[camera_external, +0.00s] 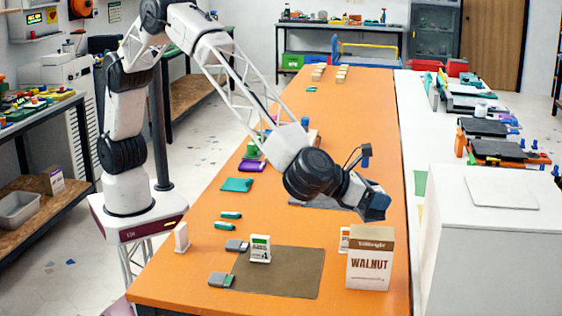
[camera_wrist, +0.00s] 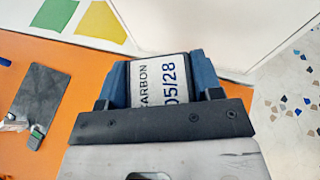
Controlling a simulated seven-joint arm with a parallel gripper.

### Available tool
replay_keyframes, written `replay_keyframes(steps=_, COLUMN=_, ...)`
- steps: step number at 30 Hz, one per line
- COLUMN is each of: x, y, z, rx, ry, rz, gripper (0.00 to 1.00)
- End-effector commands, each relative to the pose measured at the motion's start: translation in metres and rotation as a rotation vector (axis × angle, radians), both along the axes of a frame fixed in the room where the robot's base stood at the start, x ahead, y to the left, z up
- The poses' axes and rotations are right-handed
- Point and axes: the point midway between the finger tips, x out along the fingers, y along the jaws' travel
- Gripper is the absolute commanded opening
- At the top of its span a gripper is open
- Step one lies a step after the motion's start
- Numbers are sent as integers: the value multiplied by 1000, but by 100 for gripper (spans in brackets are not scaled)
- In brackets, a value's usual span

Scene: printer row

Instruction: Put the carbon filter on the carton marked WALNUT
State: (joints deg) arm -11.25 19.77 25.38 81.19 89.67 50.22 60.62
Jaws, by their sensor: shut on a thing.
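My gripper (camera_external: 374,207) is above the orange table, a little above and behind the top of the carton marked WALNUT (camera_external: 369,274). The carton stands upright near the table's right edge, white with a brown top band. In the wrist view my gripper (camera_wrist: 161,78) is shut on the carbon filter (camera_wrist: 150,88), a pale block with dark sides that reads CARBON and 05/28, held between the two blue fingers. In the external view I cannot make out the filter at the fingers. I cannot identify the carton in the wrist view.
A white box with an orange mark (camera_external: 344,240) stands behind the carton's left side. A green and white box (camera_external: 260,249) stands at the dark mat (camera_external: 290,280). Grey-green pieces (camera_external: 221,279) lie left of it. A large white cabinet (camera_external: 490,250) stands right.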

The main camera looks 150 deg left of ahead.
Motion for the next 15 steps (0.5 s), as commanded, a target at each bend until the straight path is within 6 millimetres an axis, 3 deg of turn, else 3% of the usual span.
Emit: replay_keyframes(steps=15, x=8, y=3, z=-1, rx=0, ry=1, rz=0, gripper=33)
